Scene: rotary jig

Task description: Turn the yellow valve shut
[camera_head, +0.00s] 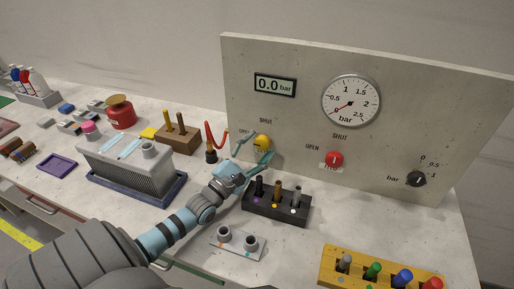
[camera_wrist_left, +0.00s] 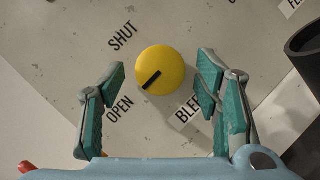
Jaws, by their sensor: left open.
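The yellow valve (camera_head: 262,142) is a round knob on the upright grey panel (camera_head: 400,115). In the left wrist view the yellow valve (camera_wrist_left: 170,66) has a black pointer mark running to the lower left, towards the word OPEN; SHUT is printed at its upper left. My left gripper (camera_head: 253,152) is at the panel in front of the knob. In the left wrist view the open fingers of my left gripper (camera_wrist_left: 161,80) stand on either side of the knob, with a gap on both sides. My right gripper is not in view.
A black holder with pegs (camera_head: 274,209) stands just below my left gripper. A yellow rack (camera_head: 383,273) is at front right.

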